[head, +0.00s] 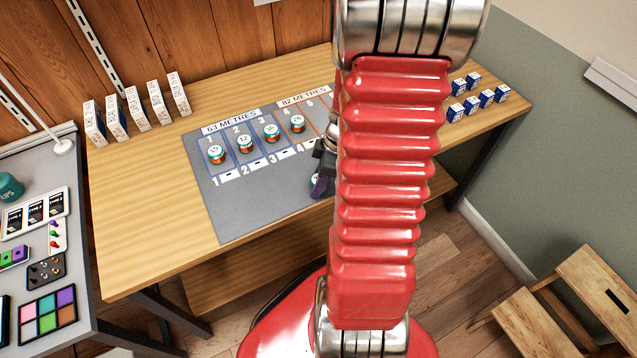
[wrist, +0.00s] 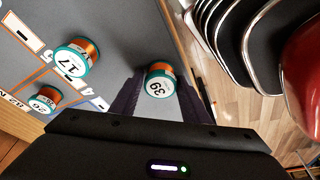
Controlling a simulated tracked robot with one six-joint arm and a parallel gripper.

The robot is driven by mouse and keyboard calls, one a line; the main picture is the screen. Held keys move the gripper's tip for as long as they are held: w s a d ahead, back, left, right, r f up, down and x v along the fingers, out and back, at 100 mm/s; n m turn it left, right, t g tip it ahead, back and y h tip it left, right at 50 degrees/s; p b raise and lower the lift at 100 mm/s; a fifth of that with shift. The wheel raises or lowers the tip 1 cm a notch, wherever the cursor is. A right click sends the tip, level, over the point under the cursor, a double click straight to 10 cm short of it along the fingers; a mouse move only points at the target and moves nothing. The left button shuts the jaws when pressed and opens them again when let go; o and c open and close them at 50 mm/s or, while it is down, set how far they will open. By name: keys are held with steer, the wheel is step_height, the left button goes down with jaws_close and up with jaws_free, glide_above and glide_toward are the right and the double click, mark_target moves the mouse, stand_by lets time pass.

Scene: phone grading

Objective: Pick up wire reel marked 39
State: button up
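The wire reel marked 39 (wrist: 159,84) shows in the wrist view with a white top, teal rim and orange wire. It stands on the grey mat (wrist: 112,92) between the two dark fingers of my gripper (wrist: 160,78). The fingers are apart, with a narrow gap visible on each side of the reel. In the head view, my gripper (head: 321,183) is low over the mat's front part, mostly hidden behind my red arm. A small part of a white-topped reel (head: 314,180) shows beside it; its number is not readable there.
Reels marked 17 (wrist: 75,58) and 26 (wrist: 45,99) stand nearby on the mat. Reels 19 (head: 217,150) and 12 (head: 244,139) are in the left columns. White boxes (head: 137,108) line the table's back left; small blue boxes (head: 486,97) stand at the right.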

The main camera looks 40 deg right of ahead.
steer(key=c, duration=0.7)
steer(key=shift+o, duration=0.2)
steer(key=shift+r, duration=0.1)
steer(key=shift+r, duration=4.95)
